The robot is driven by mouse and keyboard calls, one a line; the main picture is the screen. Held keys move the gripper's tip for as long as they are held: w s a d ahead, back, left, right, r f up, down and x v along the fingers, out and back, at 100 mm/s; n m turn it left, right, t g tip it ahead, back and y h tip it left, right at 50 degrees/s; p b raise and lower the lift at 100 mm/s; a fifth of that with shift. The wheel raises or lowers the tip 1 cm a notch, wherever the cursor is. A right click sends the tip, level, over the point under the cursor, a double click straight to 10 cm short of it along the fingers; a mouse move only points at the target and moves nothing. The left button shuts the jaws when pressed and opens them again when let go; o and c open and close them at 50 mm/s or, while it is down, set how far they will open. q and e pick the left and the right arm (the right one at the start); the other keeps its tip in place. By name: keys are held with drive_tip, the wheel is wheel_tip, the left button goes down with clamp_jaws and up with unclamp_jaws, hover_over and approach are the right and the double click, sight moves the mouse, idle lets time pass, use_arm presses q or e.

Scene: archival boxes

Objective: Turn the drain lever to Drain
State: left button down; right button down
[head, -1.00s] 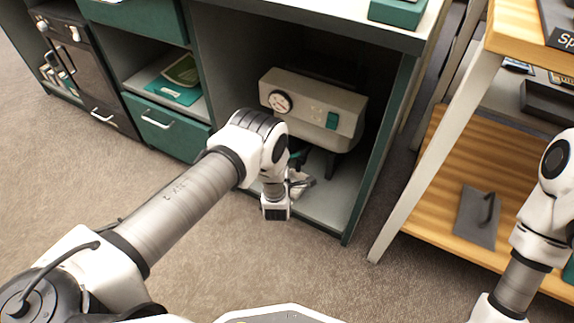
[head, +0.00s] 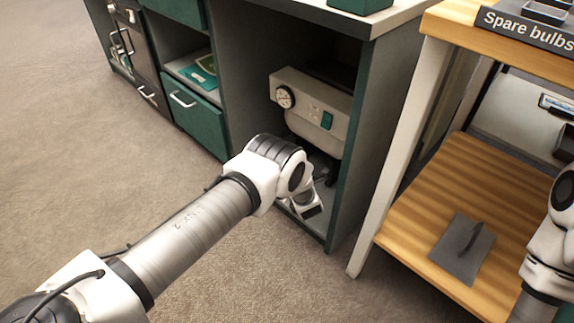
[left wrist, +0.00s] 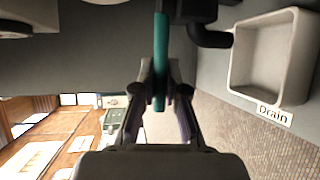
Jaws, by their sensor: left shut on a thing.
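The drain lever (left wrist: 161,40) is a slim teal bar in the left wrist view, coming down between the fingers of my left gripper (left wrist: 160,80). That gripper is shut on the lever. A pale open tray (left wrist: 235,60) labelled Drain (left wrist: 273,115) lies to the right of the lever, apart from it. In the head view a beige unit with a round gauge (head: 285,97) and a teal switch sits in the open cabinet bay. My left wrist hides the lever and fingertips there. My right arm shows at the right edge; its gripper is out of frame.
The green cabinet's side panel (head: 352,150) stands right of my left wrist. A wooden shelf unit (head: 430,200) holds a dark plate with a handle (head: 462,248). A closed green drawer (head: 195,120) is to the left. Carpet in front is clear.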

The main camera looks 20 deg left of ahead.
idle(0.3)
use_arm(q)
drive_tip(key=c, duration=1.2)
unclamp_jaws()
drive_tip(key=v, duration=0.7)
drive_tip(key=shift+s, duration=0.2)
